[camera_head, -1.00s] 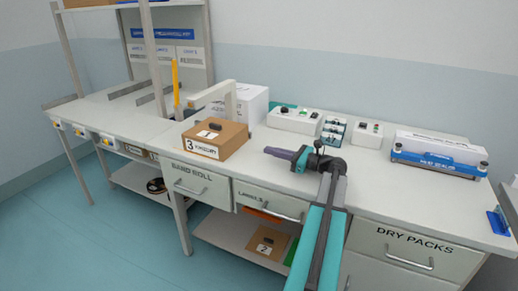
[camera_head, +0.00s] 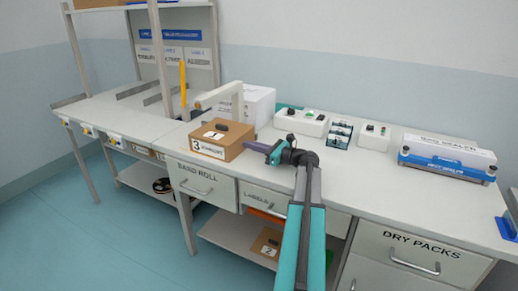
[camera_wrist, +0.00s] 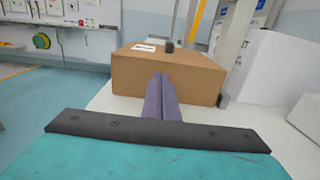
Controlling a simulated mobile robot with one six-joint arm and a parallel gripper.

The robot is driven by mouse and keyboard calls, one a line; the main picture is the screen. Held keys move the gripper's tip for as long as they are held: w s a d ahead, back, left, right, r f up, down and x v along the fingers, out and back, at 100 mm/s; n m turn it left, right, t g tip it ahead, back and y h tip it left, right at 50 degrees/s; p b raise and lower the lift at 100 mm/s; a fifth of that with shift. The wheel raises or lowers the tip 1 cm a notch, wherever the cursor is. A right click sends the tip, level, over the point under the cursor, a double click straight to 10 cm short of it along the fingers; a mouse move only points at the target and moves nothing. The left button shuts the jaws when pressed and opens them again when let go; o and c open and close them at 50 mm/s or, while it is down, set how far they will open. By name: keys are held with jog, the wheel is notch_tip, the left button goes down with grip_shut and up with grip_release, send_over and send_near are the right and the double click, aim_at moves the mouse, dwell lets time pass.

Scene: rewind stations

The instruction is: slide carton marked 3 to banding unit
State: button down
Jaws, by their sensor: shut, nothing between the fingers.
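The brown carton marked 3 (camera_head: 222,140) stands on the white bench top, with its label facing the front and a small dark object on its top. It also fills the middle of the wrist view (camera_wrist: 185,75). My gripper (camera_head: 249,146) is shut and empty, with its fingertips at the carton's right side. In the wrist view the closed purple fingers (camera_wrist: 161,85) reach up against the carton's face; they look to be touching it. The banding unit appears to be the white machine with an arch (camera_head: 225,97) just behind the carton; its lower part is hidden.
A white box (camera_head: 259,105) stands behind the carton. Control boxes (camera_head: 301,121) and a blue-and-white bag sealer (camera_head: 447,157) stand along the back. A yellow post (camera_head: 183,82) rises at the left. The bench left of the carton is mostly clear. Carton 2 (camera_head: 266,243) lies on the lower shelf.

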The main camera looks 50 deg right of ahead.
aim_at(238, 141)
jog(key=shift+w+a, duration=0.1)
jog(key=shift+w, duration=0.5)
jog(key=p+x, duration=0.2)
jog(key=x, duration=0.3)
jog(key=shift+r, duration=0.15)
jog(key=shift+w+a, duration=0.15)
jog(key=shift+w, duration=0.3)
